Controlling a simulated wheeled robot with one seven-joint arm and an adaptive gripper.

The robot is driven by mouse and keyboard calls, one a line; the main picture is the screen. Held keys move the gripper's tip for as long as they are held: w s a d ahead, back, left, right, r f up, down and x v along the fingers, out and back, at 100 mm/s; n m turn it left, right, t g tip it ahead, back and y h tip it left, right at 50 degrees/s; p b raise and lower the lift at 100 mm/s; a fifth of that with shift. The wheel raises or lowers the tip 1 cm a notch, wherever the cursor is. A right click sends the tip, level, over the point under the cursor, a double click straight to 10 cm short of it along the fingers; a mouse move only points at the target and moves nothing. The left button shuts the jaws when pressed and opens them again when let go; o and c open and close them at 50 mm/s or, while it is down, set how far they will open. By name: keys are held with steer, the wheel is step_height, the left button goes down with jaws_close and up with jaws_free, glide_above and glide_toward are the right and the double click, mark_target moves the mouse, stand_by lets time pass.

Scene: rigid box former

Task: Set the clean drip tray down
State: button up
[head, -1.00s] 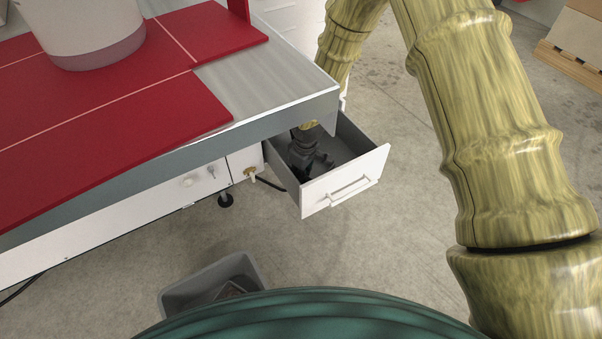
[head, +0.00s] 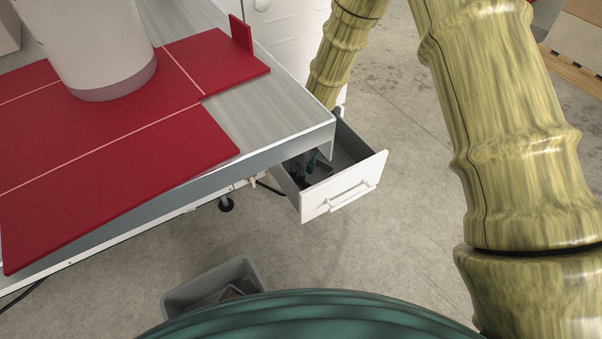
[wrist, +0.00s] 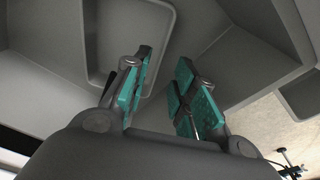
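My gripper (wrist: 163,85) has its two teal-padded fingers apart in the wrist view, with only grey surface showing between them. In the head view my gripper (head: 306,166) is low inside the open white-fronted drawer (head: 343,190), partly hidden by the table corner. A shallow grey tray shape (wrist: 165,22) with a rounded raised rim lies beyond the fingers in the wrist view. It looks like the drip tray on the drawer floor, but I cannot tell whether a finger touches it. In the head view its outline is too dark to make out.
The steel table (head: 262,105) with red panels (head: 100,160) and a white cylinder (head: 105,50) overhangs the drawer on the left. A grey bin (head: 190,295) stands on the floor at lower left. The floor right of the drawer is clear.

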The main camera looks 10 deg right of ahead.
step_height(320, 180, up, 6)
steer(key=p, duration=0.2)
steer(key=shift+s+d+r, duration=0.2)
steer(key=shift+s+r, duration=0.05)
steer(key=shift+s, duration=0.15)
stand_by(0.9)
